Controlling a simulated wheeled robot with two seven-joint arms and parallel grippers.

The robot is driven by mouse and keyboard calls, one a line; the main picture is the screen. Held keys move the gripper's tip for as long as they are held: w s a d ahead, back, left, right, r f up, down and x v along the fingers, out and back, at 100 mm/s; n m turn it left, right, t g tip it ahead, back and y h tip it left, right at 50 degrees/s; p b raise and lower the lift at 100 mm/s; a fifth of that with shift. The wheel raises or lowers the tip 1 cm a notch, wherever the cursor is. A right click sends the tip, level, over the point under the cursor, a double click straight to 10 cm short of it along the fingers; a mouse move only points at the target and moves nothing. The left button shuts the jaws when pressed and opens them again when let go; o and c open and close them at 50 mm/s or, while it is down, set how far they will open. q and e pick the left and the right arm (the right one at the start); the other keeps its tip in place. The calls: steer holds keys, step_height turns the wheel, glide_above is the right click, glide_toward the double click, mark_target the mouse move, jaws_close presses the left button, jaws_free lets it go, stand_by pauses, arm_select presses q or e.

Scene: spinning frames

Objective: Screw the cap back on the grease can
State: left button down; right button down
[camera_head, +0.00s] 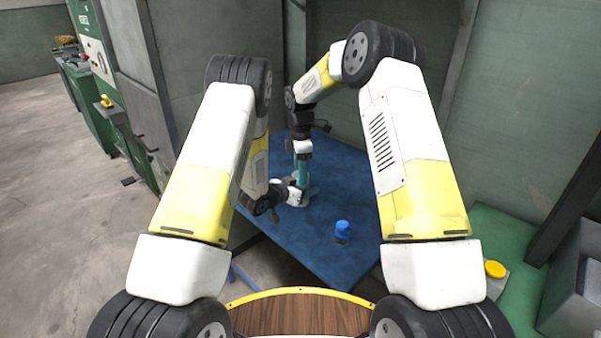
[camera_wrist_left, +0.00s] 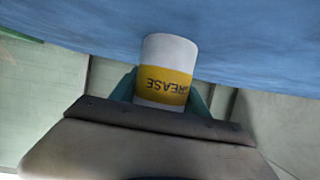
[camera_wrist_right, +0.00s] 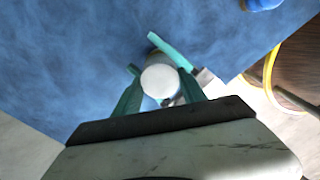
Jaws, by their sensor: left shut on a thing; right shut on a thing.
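The grease can (camera_wrist_left: 168,50), white with a yellow GREASE band, stands on the blue table (camera_head: 300,245). My left gripper (camera_head: 307,192) is shut around its side, with a teal finger on each side in the left wrist view. My right gripper (camera_wrist_right: 158,84) points down from above and is shut on a white round top (camera_wrist_right: 160,80), which looks like the cap. The right wrist view also shows a teal finger of my left gripper beside the can below. The seam between cap and can is hidden, so I cannot tell how the cap sits.
A blue object with a dark lower part (camera_head: 342,230) stands on the table to the right of the can. Grey cabinet panels and a green wall (camera_head: 520,100) close off the back. The front of the table is otherwise clear.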

steer(key=c, duration=0.7)
jaws_free()
steer(key=shift+o, duration=0.2)
steer(key=shift+r, duration=2.25)
steer(key=shift+c, duration=0.3)
steer(key=shift+r+n, duration=1.1)
steer(key=shift+r, duration=0.65)
